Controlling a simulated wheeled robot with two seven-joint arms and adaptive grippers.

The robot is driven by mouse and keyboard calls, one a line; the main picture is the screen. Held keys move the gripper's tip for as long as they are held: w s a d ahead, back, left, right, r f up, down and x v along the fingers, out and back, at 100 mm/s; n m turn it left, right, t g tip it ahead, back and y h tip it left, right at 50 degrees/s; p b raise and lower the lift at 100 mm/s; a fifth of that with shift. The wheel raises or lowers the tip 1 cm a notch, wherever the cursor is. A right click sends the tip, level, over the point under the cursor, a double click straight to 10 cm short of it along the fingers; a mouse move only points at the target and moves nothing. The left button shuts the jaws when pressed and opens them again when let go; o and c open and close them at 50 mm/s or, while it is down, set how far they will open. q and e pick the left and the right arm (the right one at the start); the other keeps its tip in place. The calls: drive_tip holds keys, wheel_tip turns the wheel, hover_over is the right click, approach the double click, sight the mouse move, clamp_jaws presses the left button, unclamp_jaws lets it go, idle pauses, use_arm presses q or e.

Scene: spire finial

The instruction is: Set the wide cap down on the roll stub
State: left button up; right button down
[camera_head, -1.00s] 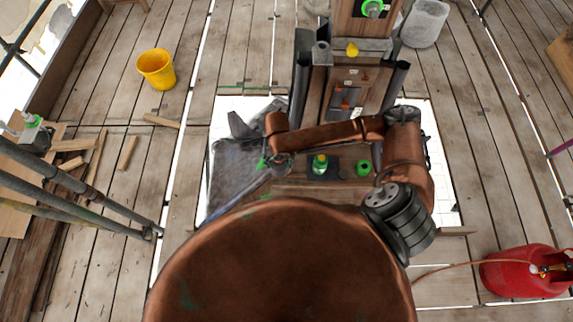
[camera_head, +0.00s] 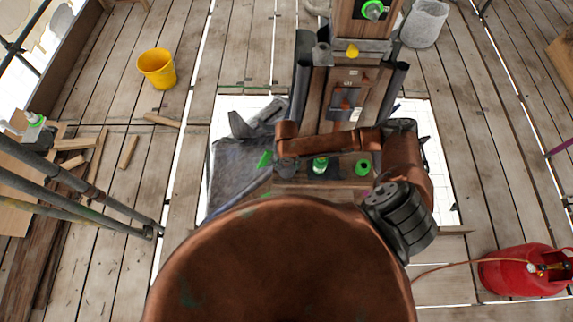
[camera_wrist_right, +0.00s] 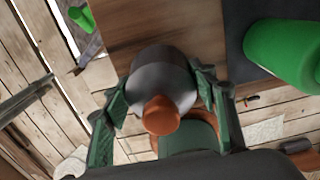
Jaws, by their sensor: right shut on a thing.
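My right gripper (camera_wrist_right: 165,102) has green fingers, shut on a grey rounded piece with a copper knob, apparently the wide cap (camera_wrist_right: 160,72). The piece is in front of a brown wooden surface (camera_wrist_right: 185,30) in the wrist view; I cannot tell the gap between them. In the head view the copper right arm reaches left, its gripper end (camera_head: 286,168) beside the wooden ledge; the cap is not clear there. A green cylinder (camera_wrist_right: 285,52) stands on a dark base at the wrist view's right. I cannot identify the roll stub with certainty. My left gripper is out of view.
The wooden post (camera_head: 337,78) has dark sheets along its sides. Another green piece (camera_head: 362,167) is on the ledge, close under my arm. Grey sheeting (camera_head: 232,178) lies left.

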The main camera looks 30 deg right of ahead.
drive_tip(key=shift+w+d+f, duration=0.1)
drive_tip(key=shift+d, duration=0.05)
drive_tip(key=c, duration=0.8)
unclamp_jaws()
drive_tip(key=shift+f, duration=0.1)
wheel_tip(320, 180, up, 12)
drive_tip(key=shift+r+b, duration=0.25)
drive_tip(key=shift+b, duration=0.15)
